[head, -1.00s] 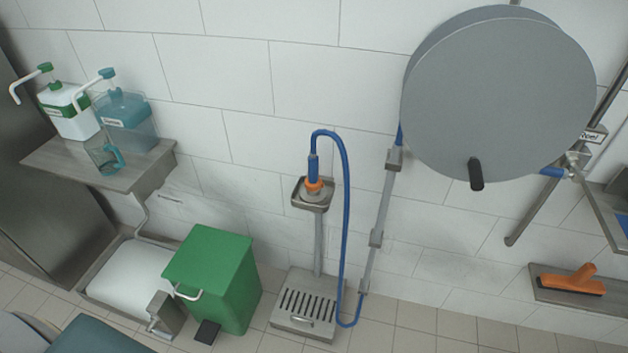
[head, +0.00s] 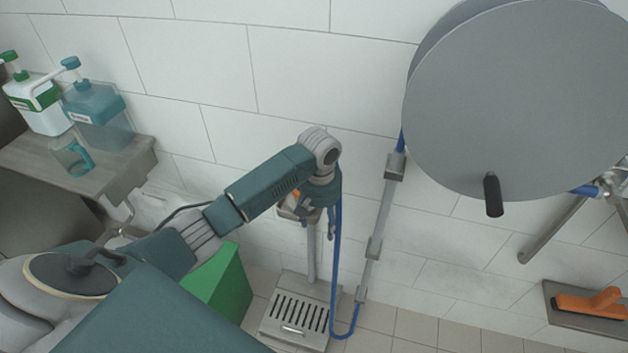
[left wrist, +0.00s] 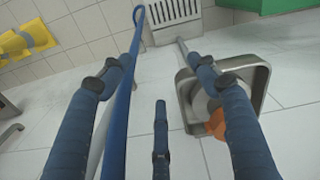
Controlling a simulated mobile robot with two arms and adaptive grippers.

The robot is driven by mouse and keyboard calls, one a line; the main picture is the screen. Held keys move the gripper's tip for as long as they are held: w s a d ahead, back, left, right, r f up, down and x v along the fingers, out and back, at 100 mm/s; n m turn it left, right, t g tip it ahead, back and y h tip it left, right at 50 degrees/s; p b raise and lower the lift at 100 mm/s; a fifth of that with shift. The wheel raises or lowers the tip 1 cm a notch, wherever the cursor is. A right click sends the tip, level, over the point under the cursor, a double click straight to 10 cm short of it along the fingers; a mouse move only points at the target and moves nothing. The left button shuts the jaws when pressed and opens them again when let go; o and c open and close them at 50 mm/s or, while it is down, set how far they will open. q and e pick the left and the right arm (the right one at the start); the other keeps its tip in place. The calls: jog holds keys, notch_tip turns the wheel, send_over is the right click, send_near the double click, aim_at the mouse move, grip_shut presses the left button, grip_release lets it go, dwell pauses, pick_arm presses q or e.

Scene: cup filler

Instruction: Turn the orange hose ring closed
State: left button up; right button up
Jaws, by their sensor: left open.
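The orange hose ring (head: 296,198) is mostly hidden behind my left arm in the head view. In the left wrist view the orange ring (left wrist: 217,122) shows at the right, partly covered by one blue finger. It sits on the square metal holder (left wrist: 259,88) on a post. My left gripper (head: 328,222) is beside the holder, with its fingers spread. In the left wrist view the gripper (left wrist: 160,72) is open, and the ring is not between its fingertips. The blue hose (left wrist: 119,110) runs close along the left finger. My right gripper is not in view.
A large grey reel (head: 510,100) hangs on the wall at upper right. A green bin (head: 222,288) stands left of the floor grate (head: 297,308). A shelf (head: 110,175) holds two pump bottles and a jug. An orange squeegee (head: 590,303) lies at lower right.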

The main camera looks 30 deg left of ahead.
pick_arm(q)
jog(key=w+a+r+n, duration=0.1)
jog(key=w+a+r, duration=0.1)
jog(key=a+r, duration=0.1)
jog(key=w+a+r+n, duration=0.1)
jog(key=a+r+n, duration=0.1)
jog(key=r, duration=0.4)
jog(key=w+a+r+n, duration=0.2)
jog(key=a+r, duration=0.2)
jog(key=shift+w+a+r+g, duration=0.15)
jog(key=shift+w+r+g, duration=0.15)
jog(key=shift+r, duration=0.05)
jog(key=shift+a+n, duration=0.15)
jog(key=shift+n, duration=0.15)
notch_tip(320, 180, down, 10)
jog(key=shift+f+p, duration=0.2)
jog(key=shift+p, duration=0.3)
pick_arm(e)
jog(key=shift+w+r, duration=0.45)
pick_arm(q)
jog(key=c, duration=1.2)
